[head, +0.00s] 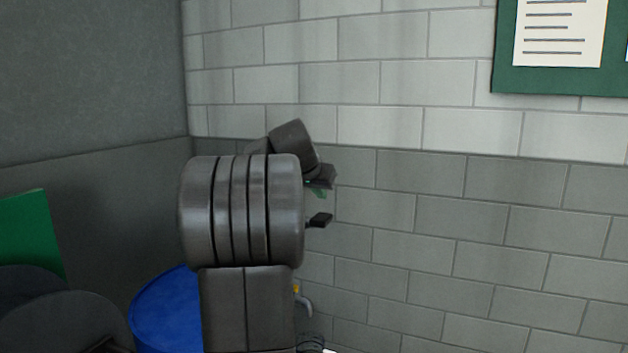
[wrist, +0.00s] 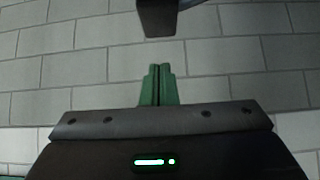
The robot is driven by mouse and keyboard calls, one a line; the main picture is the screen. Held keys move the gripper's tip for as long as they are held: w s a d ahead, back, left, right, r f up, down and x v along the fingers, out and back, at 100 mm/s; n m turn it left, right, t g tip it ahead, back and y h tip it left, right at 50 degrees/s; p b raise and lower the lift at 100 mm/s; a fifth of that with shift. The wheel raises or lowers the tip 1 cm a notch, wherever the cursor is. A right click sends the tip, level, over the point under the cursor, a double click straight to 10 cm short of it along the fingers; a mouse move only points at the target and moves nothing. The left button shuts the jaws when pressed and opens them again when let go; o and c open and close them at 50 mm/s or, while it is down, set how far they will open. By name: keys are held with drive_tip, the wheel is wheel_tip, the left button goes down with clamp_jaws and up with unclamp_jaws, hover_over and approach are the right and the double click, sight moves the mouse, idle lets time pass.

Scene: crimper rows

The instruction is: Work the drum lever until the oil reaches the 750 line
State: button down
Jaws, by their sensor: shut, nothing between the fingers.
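A blue drum (head: 160,312) stands at the lower left in the head view, partly hidden by my arm. A black block (head: 320,220), which looks like the lever's grip, sticks out past my arm. It shows at the top of the wrist view (wrist: 155,20). My gripper (head: 319,194) is just above the block in the head view. In the wrist view its green fingers (wrist: 158,70) are shut together and empty, with a gap between tips and block. A grey curved spout (head: 304,300) shows low beside my arm. Part of a clear vessel (head: 311,341) shows below; its lines and the oil level cannot be read.
A grey block wall (head: 450,220) stands behind. A green board (head: 502,80) with a paper sheet (head: 560,30) hangs at upper right. A green panel (head: 30,235) is at the left edge. The space right of my gripper looks clear.

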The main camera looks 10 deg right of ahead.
sight(325, 215)
drive_tip(key=shift+w+d+f, duration=0.1)
drive_tip(key=shift+f, duration=1.1)
drive_tip(key=shift+w+d+f, duration=0.1)
drive_tip(key=shift+f, duration=1.05)
wheel_tip(325, 215, down, 14)
drive_tip(key=s+d+m+t+y+b, duration=0.1)
drive_tip(key=s+d+b, duration=0.1)
drive_tip(key=b, duration=0.8)
drive_tip(key=shift+s+d+f+y, duration=0.15)
drive_tip(key=shift+s+d+y, duration=0.1)
drive_tip(key=shift+d+y, duration=0.2)
drive_tip(key=s+r+p, duration=0.2)
drive_tip(key=s+r, duration=0.6)
drive_tip(key=r, duration=0.4)
drive_tip(key=shift+t, duration=0.3)
